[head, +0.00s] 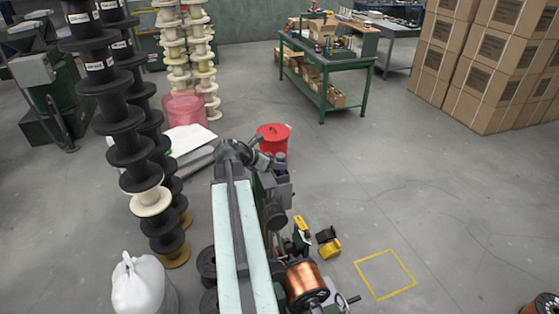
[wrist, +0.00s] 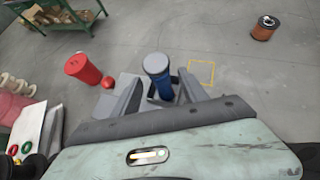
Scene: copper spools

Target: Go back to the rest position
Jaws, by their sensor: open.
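My gripper (wrist: 159,78) is open in the wrist view, with one dark finger on each side. A blue cylinder with a grey top (wrist: 157,64) shows between the fingers; I cannot tell whether it lies beyond them or whether they touch it. In the head view my arm reaches up from the bottom middle, and I cannot make out the fingertips. Another copper spool (head: 541,305) is on the floor at the lower right corner; a spool (wrist: 265,28) also shows in the wrist view.
A yellow square outline (head: 414,285) marks bare floor. A red bin (head: 273,136) stands beyond the arm. A green workbench (head: 325,57) and cardboard boxes (head: 490,65) stand behind. Floor at right is mostly clear.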

